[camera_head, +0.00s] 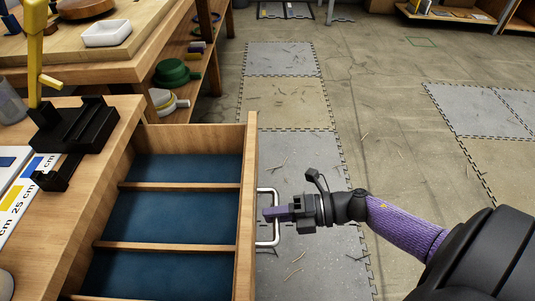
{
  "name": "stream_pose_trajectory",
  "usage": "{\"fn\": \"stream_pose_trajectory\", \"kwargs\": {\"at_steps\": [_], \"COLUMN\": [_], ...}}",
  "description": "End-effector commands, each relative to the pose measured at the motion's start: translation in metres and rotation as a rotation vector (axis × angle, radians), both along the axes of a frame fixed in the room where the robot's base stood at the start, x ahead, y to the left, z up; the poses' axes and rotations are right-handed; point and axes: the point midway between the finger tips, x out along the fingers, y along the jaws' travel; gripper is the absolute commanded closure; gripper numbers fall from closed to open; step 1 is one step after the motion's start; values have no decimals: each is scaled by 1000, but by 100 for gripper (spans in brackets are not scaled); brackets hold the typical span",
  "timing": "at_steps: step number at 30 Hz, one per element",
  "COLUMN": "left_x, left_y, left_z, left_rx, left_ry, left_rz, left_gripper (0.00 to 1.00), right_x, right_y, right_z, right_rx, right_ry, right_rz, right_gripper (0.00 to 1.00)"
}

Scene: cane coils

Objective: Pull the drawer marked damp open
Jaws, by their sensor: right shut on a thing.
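A wooden drawer (247,200) stands well out from the workbench at the left. Its inside has a blue lining and wooden dividers, and the compartments in view look empty. I see the drawer from above, so no damp mark shows on its front. A pale metal bar handle (275,236) is on the drawer's front. My right gripper (272,214) is at this handle, shut on it, with the purple-sleeved arm coming in from the right. My left gripper is not in view.
The workbench top (112,150) at the left holds a black fixture (75,135) and a marked measuring board (25,190). A white tray (106,33) sits on a farther bench. Floor mats (290,150) lie right of the drawer, with scattered cane bits and free room.

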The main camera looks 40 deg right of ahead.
Motion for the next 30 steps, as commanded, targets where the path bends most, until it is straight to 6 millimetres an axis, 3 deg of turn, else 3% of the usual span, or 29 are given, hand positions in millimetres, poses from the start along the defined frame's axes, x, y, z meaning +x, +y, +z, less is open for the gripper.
{"fn": "stream_pose_trajectory", "kwargs": {"at_steps": [6, 7, 11, 12, 20, 30], "left_x": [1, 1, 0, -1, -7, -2], "left_y": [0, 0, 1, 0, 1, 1], "left_z": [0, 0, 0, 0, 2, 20], "left_rx": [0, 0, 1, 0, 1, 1], "left_ry": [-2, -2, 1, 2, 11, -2], "left_rz": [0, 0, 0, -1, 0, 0], "left_gripper": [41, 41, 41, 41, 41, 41], "right_x": [0, 0, 0, 0, -1, -44], "right_y": [0, 0, 0, 0, -2, -62], "right_z": [-1, -1, -1, -1, 0, 18], "right_rx": [-1, -1, -1, 0, -1, -3], "right_ry": [2, 2, 2, 1, 2, 3], "right_rz": [0, 0, 0, 0, -1, -3], "right_gripper": [100, 76, 48, 46, 46, 46]}}
